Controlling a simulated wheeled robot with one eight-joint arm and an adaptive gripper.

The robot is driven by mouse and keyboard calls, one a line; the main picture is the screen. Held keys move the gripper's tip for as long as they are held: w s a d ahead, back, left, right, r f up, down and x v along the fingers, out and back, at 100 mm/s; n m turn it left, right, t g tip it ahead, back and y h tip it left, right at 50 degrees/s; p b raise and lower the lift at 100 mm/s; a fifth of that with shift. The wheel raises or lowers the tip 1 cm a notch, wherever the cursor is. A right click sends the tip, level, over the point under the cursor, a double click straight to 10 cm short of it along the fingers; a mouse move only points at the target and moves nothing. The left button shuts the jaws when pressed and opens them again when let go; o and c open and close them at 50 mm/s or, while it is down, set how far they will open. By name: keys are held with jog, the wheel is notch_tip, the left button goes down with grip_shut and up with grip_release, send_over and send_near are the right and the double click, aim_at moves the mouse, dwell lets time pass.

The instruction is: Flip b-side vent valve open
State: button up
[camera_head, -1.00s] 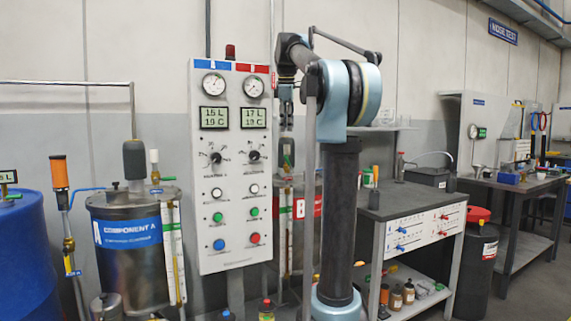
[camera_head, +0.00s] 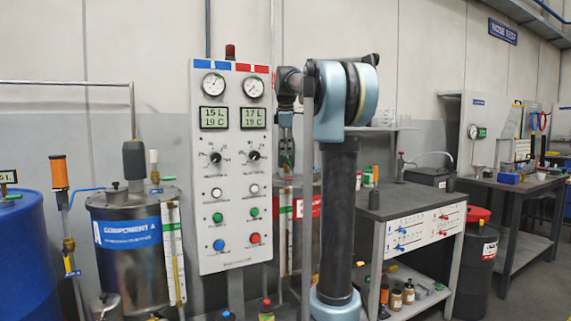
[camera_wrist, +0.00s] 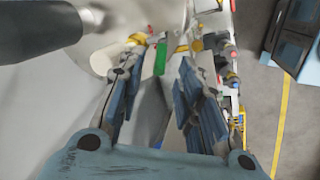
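I cannot single out the b-side vent valve for certain. In the head view the B-side tank (camera_head: 297,240) stands behind the control panel and my arm, mostly hidden. My gripper (camera_head: 287,166) points down beside the panel's right edge, over that tank. In the wrist view my gripper (camera_wrist: 160,62) is open, with its blue-grey fingers apart and nothing clearly held. I cannot tell whether the fingers touch any of these.
A thick dark cylinder (camera_wrist: 40,28) fills the wrist view's upper left, close to my gripper. The control panel (camera_head: 232,180) stands left of my arm, and the Component A tank (camera_head: 130,250) further left. A workbench (camera_head: 400,205) stands right. Floor shows at the wrist view's right.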

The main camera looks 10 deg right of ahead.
aim_at(286, 160)
jog(key=shift+x, duration=3.05)
grip_shut()
